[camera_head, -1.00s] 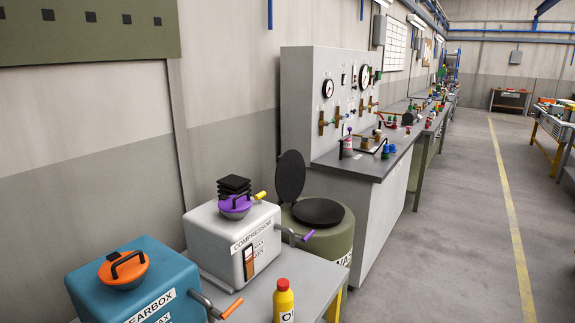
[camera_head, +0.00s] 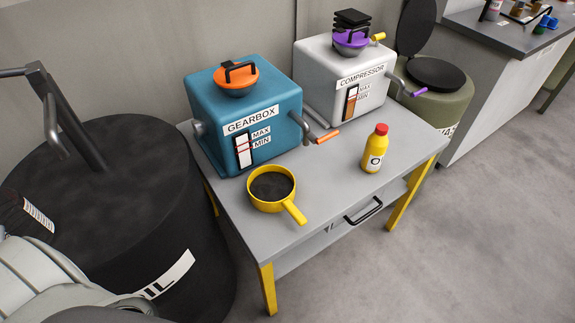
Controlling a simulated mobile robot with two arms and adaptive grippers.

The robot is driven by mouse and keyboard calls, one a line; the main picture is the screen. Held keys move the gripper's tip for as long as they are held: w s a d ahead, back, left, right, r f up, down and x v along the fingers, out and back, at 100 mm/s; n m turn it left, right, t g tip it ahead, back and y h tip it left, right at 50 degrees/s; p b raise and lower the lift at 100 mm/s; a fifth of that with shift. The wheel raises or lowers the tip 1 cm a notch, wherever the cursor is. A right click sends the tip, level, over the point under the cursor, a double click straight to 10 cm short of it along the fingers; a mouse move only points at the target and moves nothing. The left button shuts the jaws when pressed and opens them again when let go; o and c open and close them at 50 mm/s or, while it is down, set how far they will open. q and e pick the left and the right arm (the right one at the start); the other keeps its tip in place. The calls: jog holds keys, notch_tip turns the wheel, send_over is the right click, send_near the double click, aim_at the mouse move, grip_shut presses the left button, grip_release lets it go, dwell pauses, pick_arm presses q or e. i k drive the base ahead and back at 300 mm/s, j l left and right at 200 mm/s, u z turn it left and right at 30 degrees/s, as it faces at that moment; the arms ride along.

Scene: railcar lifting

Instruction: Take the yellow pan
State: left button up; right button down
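The yellow pan (camera_head: 254,202) sits upright on the front left of the grey table, in front of the gearbox box. It is round and holds something dark. Its yellow handle (camera_head: 295,213) points to the front right, toward the table's front edge. Part of my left arm shows at the lower left, well apart from the pan, but its gripper is outside the picture. My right gripper is not in view either.
On the table (camera_head: 334,198) stand a blue gearbox box (camera_head: 213,101), a white compressor box (camera_head: 323,81) and a yellow bottle with a red cap (camera_head: 375,150). A black oil barrel (camera_head: 190,230) stands left of the table. The floor (camera_head: 480,240) at right is clear.

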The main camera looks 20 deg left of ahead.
aim_at(271, 188)
jog(key=i+l+u, duration=0.1)
jog(key=u, duration=0.25)
jog(key=l+u, duration=0.35)
jog(key=u, duration=0.35)
jog(key=i+l, duration=0.05)
jog(key=l, duration=0.05)
